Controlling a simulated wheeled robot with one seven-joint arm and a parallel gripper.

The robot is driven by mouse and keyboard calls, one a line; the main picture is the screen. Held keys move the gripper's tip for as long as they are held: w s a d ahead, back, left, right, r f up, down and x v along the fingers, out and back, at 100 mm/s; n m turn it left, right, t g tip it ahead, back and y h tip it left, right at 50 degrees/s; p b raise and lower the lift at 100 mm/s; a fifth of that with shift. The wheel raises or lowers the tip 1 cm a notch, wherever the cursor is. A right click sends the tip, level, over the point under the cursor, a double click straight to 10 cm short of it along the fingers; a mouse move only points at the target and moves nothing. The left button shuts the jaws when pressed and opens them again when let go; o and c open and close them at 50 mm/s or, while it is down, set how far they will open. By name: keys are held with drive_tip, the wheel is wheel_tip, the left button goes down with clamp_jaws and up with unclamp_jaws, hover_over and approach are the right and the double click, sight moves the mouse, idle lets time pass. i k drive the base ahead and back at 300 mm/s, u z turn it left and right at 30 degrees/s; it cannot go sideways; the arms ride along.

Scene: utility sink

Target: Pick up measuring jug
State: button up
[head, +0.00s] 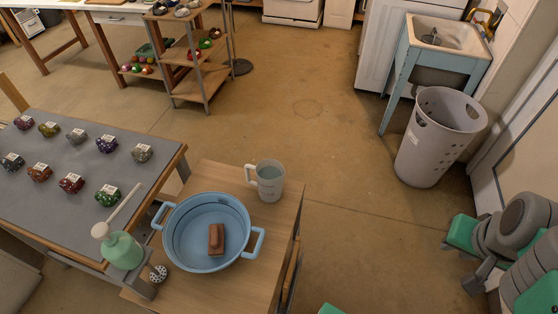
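The measuring jug (269,183) is a grey, see-through jug with faint markings. It stands upright on the small wooden table (285,220), near its far right corner. Its handle points left. The jug is just behind and to the right of a blue two-handled basin (176,222) and looks clear of it. No gripper can be made out in the head view. Grey and green parts at the right edge look like my own arm, well away from the jug.
A brown block (216,240) lies in the basin. A green pump bottle (122,248) and a spotted round item (158,273) stand left of it. A grey-topped table (75,170) with several coloured items adjoins. A laundry basket (433,145) stands right; floor between is clear.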

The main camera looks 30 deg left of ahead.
sight(270, 173)
drive_tip(key=u, duration=0.1)
drive_tip(key=i, duration=1.35)
drive_tip(key=u, duration=5.4)
